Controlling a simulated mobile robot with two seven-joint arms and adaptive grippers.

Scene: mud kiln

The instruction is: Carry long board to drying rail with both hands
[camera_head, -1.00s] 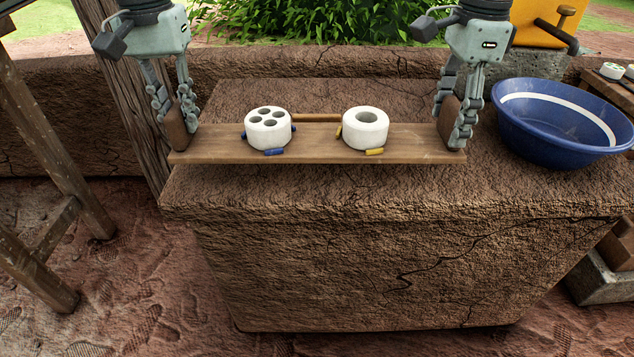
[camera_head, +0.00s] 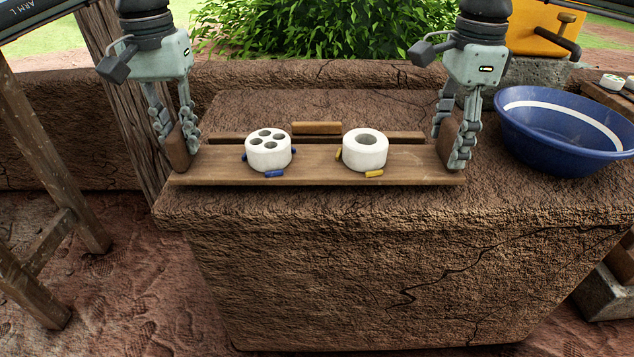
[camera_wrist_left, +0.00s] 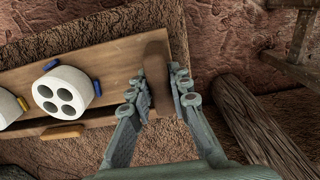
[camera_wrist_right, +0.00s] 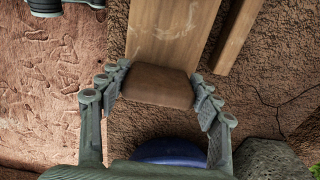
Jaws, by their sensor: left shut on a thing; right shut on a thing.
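The long wooden board (camera_head: 315,161) is roughly level over the front of the mud bench, with an upright wooden end grip at each end. My left gripper (camera_head: 176,142) is shut on the left end grip, and it also shows in the left wrist view (camera_wrist_left: 158,84). My right gripper (camera_head: 449,143) is shut on the right end grip (camera_wrist_right: 158,87). On the board stand a white cylinder with several holes (camera_head: 268,152) beside blue pegs (camera_head: 274,174) and a white ring-shaped cylinder (camera_head: 365,150) beside yellow pegs (camera_head: 374,174). A wooden rail (camera_head: 228,138) lies behind the board, partly hidden.
A small wooden block (camera_head: 317,127) sits behind the board's middle. A blue basin (camera_head: 565,130) stands close to the right gripper. A wooden post (camera_head: 128,110) rises behind the left gripper. The mud bench (camera_head: 400,260) has a bare front edge.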

